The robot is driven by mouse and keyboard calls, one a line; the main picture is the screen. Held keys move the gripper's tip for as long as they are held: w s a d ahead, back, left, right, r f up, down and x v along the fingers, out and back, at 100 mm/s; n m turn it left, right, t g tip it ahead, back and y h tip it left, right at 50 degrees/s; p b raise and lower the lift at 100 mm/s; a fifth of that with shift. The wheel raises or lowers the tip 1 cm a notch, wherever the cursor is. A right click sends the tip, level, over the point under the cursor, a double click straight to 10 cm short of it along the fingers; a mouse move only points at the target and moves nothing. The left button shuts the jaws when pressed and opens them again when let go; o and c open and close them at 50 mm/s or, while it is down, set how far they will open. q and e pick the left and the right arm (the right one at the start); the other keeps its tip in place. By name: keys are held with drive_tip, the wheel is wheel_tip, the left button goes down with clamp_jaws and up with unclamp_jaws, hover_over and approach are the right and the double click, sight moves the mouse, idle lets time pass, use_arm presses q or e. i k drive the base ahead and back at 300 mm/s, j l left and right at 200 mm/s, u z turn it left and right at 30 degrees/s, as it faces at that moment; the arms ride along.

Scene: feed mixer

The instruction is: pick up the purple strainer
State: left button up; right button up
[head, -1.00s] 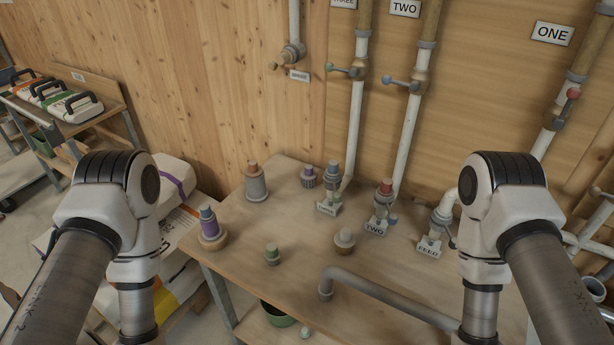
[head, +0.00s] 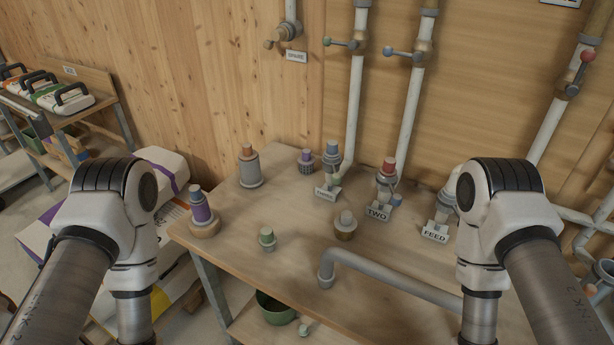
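A small grey ribbed piece with a purple top (head: 305,163) stands upright at the back of the wooden table; it looks like the purple strainer. It is close to the left of the grey-capped fitting (head: 331,158) at the foot of a pipe. Nothing touches it. My arms come in at the lower left and lower right, but both grippers are below the picture and hidden from me.
The wooden table (head: 215,242) also holds an orange-topped grey cylinder (head: 249,168), a green-topped piece (head: 267,240), a grey-topped piece (head: 345,224) and a bent grey pipe (head: 390,282). Fittings and small signs (head: 377,212) line the back right.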

sight(306, 161)
drive_tip(key=i+j+z, duration=0.1)
drive_tip(key=j+z, duration=0.25)
drive_tip(key=i+j+z, duration=0.1)
drive_tip(key=j+z, duration=0.6)
drive_tip(key=j, duration=0.15)
